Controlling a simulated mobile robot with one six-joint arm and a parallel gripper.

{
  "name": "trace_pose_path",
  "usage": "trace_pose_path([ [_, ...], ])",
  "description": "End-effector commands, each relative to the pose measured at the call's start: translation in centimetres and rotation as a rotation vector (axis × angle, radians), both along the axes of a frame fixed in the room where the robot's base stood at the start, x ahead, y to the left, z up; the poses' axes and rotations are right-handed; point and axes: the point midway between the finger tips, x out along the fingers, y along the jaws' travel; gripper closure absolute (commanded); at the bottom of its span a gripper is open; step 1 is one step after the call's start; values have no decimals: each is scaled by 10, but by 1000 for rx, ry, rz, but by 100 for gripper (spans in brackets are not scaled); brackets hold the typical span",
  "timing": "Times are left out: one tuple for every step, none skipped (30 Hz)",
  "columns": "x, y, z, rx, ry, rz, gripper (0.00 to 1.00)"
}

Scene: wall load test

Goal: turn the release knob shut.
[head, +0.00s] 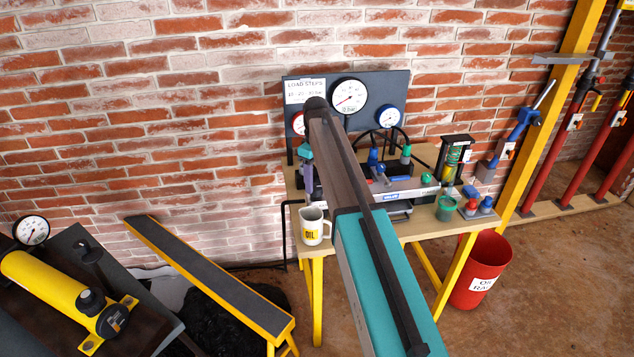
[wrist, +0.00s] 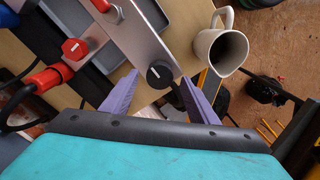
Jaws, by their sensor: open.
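A round black knob (wrist: 160,74) with a short white mark, likely the release knob, sits at the end of a grey metal block (wrist: 130,42) in the wrist view. My gripper (wrist: 159,85) is open, with one purple finger on each side of the black knob. The fingertips look close to it; I cannot tell whether they touch. A red knob (wrist: 75,49) with a white mark is farther left on the block. In the head view my arm hides the knob, and only a purple finger (head: 309,178) shows.
A white mug (wrist: 222,50) stands just right of the knob; it also shows in the head view at the bench's left corner (head: 313,226). A gauge panel (head: 362,82) stands behind the bench (head: 415,232). A red bin (head: 482,272) is at the right.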

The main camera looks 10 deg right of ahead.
Motion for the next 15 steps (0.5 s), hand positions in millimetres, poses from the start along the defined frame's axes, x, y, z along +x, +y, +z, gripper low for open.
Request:
trace_pose_path([
  [0,0,-4,0,0,0,46],
  [0,0,-7,0,0,0,46],
  [0,0,-10,0,0,0,46],
  [0,0,-12,0,0,-1,46],
  [0,0,-13,0,0,-1,46],
  [0,-1,-15,0,0,-1,46],
  [0,-1,-16,0,0,-1,46],
  [0,-1,-16,0,0,-1,46],
  [0,-1,-17,0,0,-1,46],
  [0,-1,-17,0,0,-1,46],
  [0,-1,-17,0,0,-1,46],
  [0,-1,-17,0,0,-1,46],
  [0,-1,-17,0,0,-1,46],
  [0,-1,-17,0,0,-1,46],
  [0,-1,-17,0,0,-1,46],
])
